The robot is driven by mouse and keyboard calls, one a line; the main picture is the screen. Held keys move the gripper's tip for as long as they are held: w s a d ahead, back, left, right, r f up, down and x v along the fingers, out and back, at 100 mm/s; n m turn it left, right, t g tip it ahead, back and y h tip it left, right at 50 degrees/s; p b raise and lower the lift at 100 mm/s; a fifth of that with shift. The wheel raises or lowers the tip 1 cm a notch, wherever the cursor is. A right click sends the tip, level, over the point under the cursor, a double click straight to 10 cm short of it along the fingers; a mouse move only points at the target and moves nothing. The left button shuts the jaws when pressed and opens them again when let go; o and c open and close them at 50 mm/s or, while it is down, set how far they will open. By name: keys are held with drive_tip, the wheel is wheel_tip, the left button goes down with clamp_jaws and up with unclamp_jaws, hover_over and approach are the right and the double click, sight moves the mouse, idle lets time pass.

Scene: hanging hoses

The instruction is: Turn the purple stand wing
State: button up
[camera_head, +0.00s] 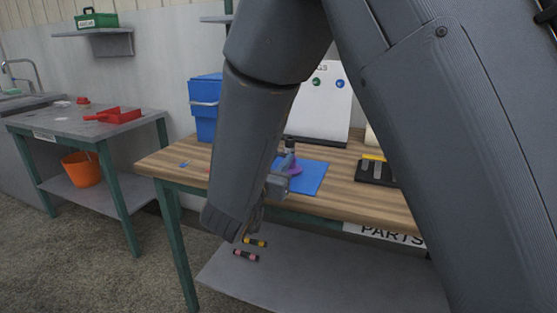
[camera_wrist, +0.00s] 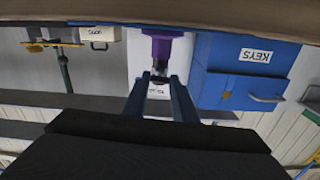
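The purple stand (camera_head: 295,169) stands on a blue mat (camera_head: 312,180) on the wooden workbench, partly hidden behind my gripper and forearm. In the wrist view, which is upside down, its purple body (camera_wrist: 163,42) shows at top centre with a narrower dark part (camera_wrist: 160,68) pointing down in the picture. My gripper (camera_head: 281,180) is beside the stand in the head view. In the wrist view its two fingers (camera_wrist: 160,84) are apart, one on each side of the dark part in the picture. I cannot tell whether they touch it. No separate wing can be made out.
A blue KEYS box (camera_head: 206,106) stands at the bench's back left, and a white board (camera_head: 318,105) behind the mat. A black tray (camera_head: 376,171) is to the right.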

drive_tip(key=shift+a, duration=0.1)
drive_tip(key=shift+c, duration=0.6)
drive_tip(key=shift+m, duration=0.5)
drive_tip(key=m+b, duration=0.1)
drive_tip(key=m, duration=0.4)
drive_tip(key=shift+f+b, duration=0.1)
drive_tip(key=shift+b, duration=0.2)
drive_tip(key=m+b, duration=0.3)
drive_tip(key=m, duration=0.3)
drive_tip(key=shift+m, duration=0.3)
